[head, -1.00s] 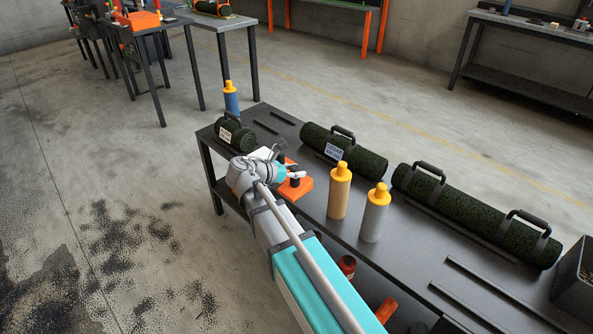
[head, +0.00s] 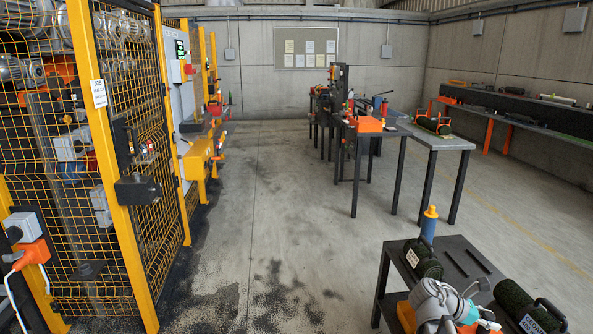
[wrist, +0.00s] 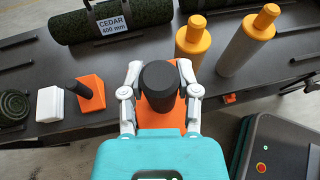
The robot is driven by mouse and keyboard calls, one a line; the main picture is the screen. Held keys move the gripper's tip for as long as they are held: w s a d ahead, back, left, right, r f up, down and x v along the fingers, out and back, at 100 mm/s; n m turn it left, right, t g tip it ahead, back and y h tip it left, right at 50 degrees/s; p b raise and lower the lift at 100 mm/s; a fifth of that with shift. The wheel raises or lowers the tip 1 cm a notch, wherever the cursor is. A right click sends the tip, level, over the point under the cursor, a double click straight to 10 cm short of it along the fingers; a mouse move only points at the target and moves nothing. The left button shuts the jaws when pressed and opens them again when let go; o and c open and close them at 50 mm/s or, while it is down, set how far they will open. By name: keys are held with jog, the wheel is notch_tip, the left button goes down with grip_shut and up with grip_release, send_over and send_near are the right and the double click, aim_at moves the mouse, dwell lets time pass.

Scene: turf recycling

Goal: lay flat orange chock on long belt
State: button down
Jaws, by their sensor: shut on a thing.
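In the wrist view my gripper (wrist: 160,90) is shut on the black upright post of an orange chock (wrist: 161,116). The chock's orange base shows below the post, partly hidden by my fingers and wrist. Its underside is hidden, so I cannot tell whether it touches the table. A second orange chock (wrist: 90,92) with a black post stands to the left on the dark table. In the head view my gripper (head: 486,319) is low at the right. A long dark belt bed (head: 545,112) on orange legs stands far back right; I cannot tell whether it is the long belt.
A turf roll labelled CEDAR (wrist: 110,20), a white block (wrist: 50,103) and yellow-capped bottles (wrist: 193,40) are close by on the dark table (wrist: 225,90). A yellow mesh fence (head: 130,160) stands left. Grey worktables (head: 440,142) stand ahead. The middle floor is open.

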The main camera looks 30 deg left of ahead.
notch_tip(320, 180, up, 15)
jog(key=p, duration=1.3)
jog(key=shift+p, duration=0.3)
jog(key=shift+f, duration=0.1)
